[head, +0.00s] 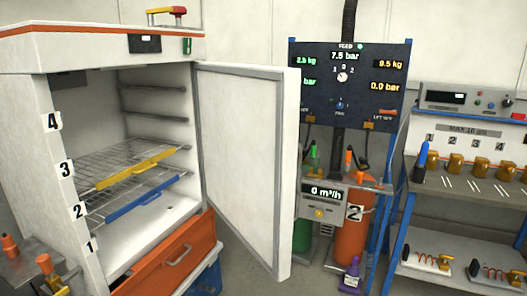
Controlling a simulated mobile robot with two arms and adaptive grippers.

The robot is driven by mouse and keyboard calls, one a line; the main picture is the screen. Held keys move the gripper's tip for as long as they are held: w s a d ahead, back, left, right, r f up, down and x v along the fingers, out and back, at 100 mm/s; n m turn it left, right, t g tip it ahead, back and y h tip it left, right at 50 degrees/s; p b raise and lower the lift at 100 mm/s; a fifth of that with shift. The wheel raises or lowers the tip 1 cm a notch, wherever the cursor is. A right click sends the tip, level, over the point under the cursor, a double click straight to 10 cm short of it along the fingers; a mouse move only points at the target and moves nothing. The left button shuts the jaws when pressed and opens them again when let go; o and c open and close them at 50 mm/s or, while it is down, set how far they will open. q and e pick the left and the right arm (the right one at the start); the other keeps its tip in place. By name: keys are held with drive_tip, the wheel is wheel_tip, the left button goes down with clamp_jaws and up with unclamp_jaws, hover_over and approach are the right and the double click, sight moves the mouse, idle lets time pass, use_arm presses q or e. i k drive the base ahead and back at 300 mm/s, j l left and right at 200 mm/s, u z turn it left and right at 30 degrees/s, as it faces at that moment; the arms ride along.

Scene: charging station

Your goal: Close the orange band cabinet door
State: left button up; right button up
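The white cabinet (88,57) with an orange band along its top edge stands at the left. Its door (245,150) is open, swung out from the right side of the opening, with its grey-edged inner face showing. Inside are wire shelves, one with a yellow front bar (137,168) and a lower one with a blue front bar (145,195). The numbers 1 to 4 run up the left front edge. The outer face of the door is hidden. Neither of my grippers shows in the head view.
An orange drawer (172,258) is below the cabinet. Right of the door are a dark gauge panel (345,90), an orange cylinder (352,243) and a small purple object (351,275) on the floor. A bench (460,195) stands at the far right.

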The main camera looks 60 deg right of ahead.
sight(248, 115)
drive_tip(key=l, duration=0.55)
drive_tip(key=l+z, duration=0.1)
drive_tip(key=l, duration=0.4)
drive_tip(key=i+l+z, duration=0.1)
drive_tip(key=l, duration=0.45)
drive_tip(key=i+l, duration=0.1)
drive_tip(key=l, duration=0.4)
drive_tip(key=l+z, duration=0.1)
drive_tip(key=l, duration=0.4)
drive_tip(key=i+l, duration=0.15)
drive_tip(key=l, duration=0.4)
drive_tip(key=i+l+z, duration=0.1)
drive_tip(key=l, duration=0.4)
